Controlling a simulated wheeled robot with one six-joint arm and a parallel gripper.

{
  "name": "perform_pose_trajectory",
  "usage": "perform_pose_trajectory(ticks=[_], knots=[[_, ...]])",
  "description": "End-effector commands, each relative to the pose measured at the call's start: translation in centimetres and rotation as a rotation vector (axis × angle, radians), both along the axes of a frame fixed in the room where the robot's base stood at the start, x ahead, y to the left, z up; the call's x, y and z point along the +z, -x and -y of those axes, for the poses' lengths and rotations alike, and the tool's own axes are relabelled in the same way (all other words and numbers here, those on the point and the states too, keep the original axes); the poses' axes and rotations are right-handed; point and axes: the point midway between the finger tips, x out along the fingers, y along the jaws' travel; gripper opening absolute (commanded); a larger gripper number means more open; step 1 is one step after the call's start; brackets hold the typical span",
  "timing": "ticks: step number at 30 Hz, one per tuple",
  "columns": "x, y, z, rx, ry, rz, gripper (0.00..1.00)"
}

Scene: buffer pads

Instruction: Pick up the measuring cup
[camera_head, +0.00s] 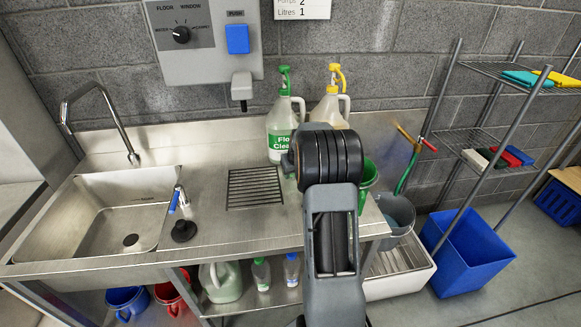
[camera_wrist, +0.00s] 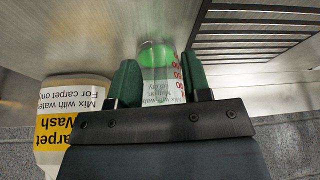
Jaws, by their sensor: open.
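My gripper (camera_wrist: 159,62) is open, its two dark green fingers pointing toward the counter in the wrist view. Between the fingers is a clear measuring cup (camera_wrist: 158,74) with red scale marks and green showing at its far end. The cup appears close to both fingers; I cannot tell whether either touches it. Printed text shows in or through the cup. In the head view my arm hides the cup and the fingers.
A carpet wash bottle (camera_wrist: 72,120) stands beside the left finger. A green-pump jug (camera_head: 283,130) and yellow-pump jug (camera_head: 330,108) stand at the wall. A drain grate (camera_head: 254,188) and sink (camera_head: 108,215) lie left; a green container (camera_head: 368,180) is right of my arm.

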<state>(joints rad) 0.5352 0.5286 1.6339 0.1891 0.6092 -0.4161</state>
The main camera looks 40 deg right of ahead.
Motion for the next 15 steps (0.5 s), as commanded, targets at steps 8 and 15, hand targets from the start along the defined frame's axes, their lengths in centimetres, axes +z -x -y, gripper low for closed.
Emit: perform_pose_trajectory(ticks=[8, 15], knots=[[-2.5, -1.1, 0.2, 0.000, 0.000, 0.000, 0.44], [-2.6, -1.1, 0.2, 0.000, 0.000, 0.001, 0.44]])
